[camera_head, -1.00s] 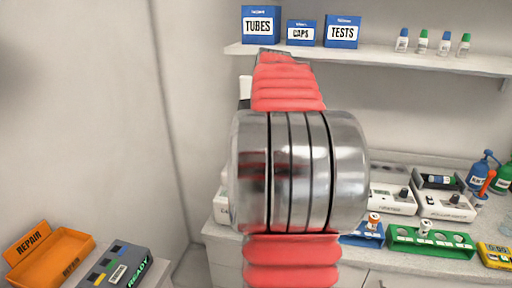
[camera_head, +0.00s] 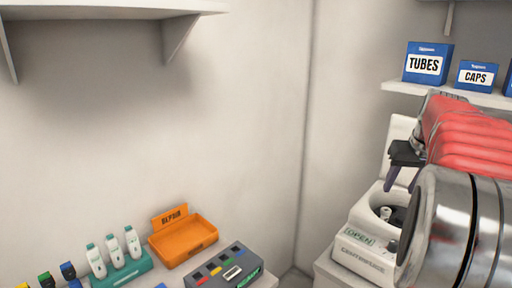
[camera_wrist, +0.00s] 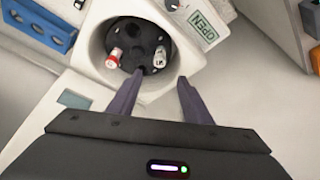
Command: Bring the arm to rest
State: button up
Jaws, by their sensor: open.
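My gripper (camera_head: 400,178) is at the right of the head view, on the red and silver arm (camera_head: 470,140). Its dark fingers point down above the open white centrifuge (camera_head: 350,228). In the wrist view my gripper (camera_wrist: 160,82) has its two fingers apart with nothing between them. Beyond them is the centrifuge's dark rotor (camera_wrist: 133,32), holding a red-capped tube (camera_wrist: 115,56) and a pale tube (camera_wrist: 159,58). The centrifuge's raised lid (camera_head: 398,135) stands behind the gripper in the head view.
An orange REPAIR tray (camera_head: 183,240), a grey box with coloured squares (camera_head: 222,270) and a teal rack (camera_head: 122,272) of white devices are at the lower left. Blue TUBES (camera_head: 427,64) and CAPS (camera_head: 476,76) boxes sit on a shelf. A blue rack (camera_wrist: 40,22) is beside the centrifuge.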

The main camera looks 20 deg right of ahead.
jog(key=s+a+f+m, duration=0.2)
jog(key=a+f, duration=0.1)
jog(key=f, duration=0.2)
jog(key=s+a+f+n, duration=0.1)
jog(key=s+a+n, duration=0.1)
jog(key=a, duration=1.2)
jog(key=s+a+f+n+t+y, duration=0.1)
jog(key=s+a+f+n, duration=0.1)
jog(key=a, duration=1.2)
jog(key=s+a+f+n+t+y, duration=0.1)
jog(key=s+a+f+n, duration=0.1)
jog(key=a, duration=1.3)
jog(key=s+n, duration=0.1)
jog(key=n, duration=0.1)
jog(key=shift+f+n, duration=0.15)
jog(key=shift+n, duration=0.15)
jog(key=shift+s, duration=0.1)
jog(key=shift+c, duration=0.3)
